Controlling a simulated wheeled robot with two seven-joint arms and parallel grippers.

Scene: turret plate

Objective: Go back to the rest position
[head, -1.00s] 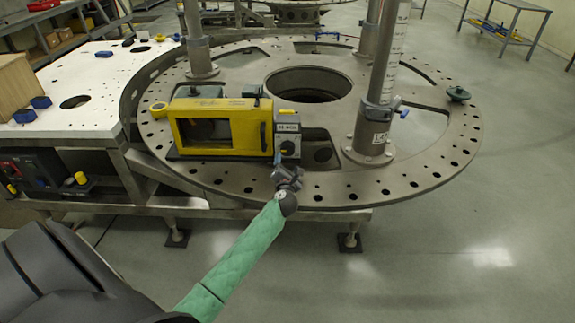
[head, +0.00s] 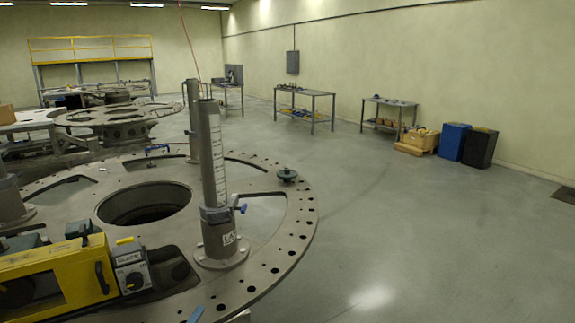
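Neither of my grippers shows in the head view, and I see no arm of mine clearly. The large round turret plate (head: 283,240) fills the lower left, with a ring of holes along its rim and a wide central opening. A yellow machine box (head: 62,280) with a black handle and a grey control unit (head: 131,268) lies on the plate at the lower left, partly cut off. A grey post (head: 214,165) with a scale strip stands upright on the plate. A small blue piece (head: 195,314) shows at the bottom edge; I cannot tell what it is.
The grey floor (head: 400,230) to the right of the plate is clear. Workbenches (head: 305,93) (head: 388,103), a cardboard box (head: 420,138), a blue bin (head: 453,141) and a black bin (head: 480,147) stand along the far wall. Another round plate (head: 118,113) stands behind.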

